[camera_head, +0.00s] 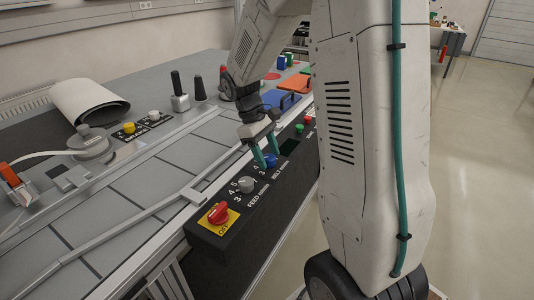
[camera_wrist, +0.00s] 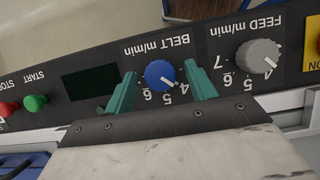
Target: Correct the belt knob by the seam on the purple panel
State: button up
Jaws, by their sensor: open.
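The blue belt knob (camera_wrist: 160,74) sits on a black control panel (camera_wrist: 60,55) under the label "BELT m/min", which is upside down in the wrist view. Its white pointer mark aims down and right, roughly between 4 and 5 on the scale. My gripper (camera_wrist: 161,88) is open, its two teal fingers on either side of the knob, with visible gaps. In the head view, my gripper (camera_head: 265,152) reaches down over the panel at the blue knob (camera_head: 271,161). Whether the fingers touch the panel is unclear. I see no purple panel.
A grey feed knob (camera_wrist: 259,56) is beside the belt knob. A dark display (camera_wrist: 90,83), green start button (camera_wrist: 35,103) and red stop button (camera_wrist: 8,109) are on the other side. A red knob on yellow (camera_head: 218,213) is at the near end. Grey conveyor (camera_head: 130,200) lies alongside.

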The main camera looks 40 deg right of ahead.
jog(key=c, duration=1)
jog(key=shift+m, duration=0.3)
jog(key=m+y, duration=0.1)
jog(key=m, duration=0.2)
jog(key=shift+d+y, duration=0.1)
jog(key=shift+y, duration=0.2)
jog(key=shift+d+m+y, duration=0.1)
jog(key=shift+m+y, duration=0.8)
jog(key=shift+m, duration=1.7)
jog(key=o, duration=1)
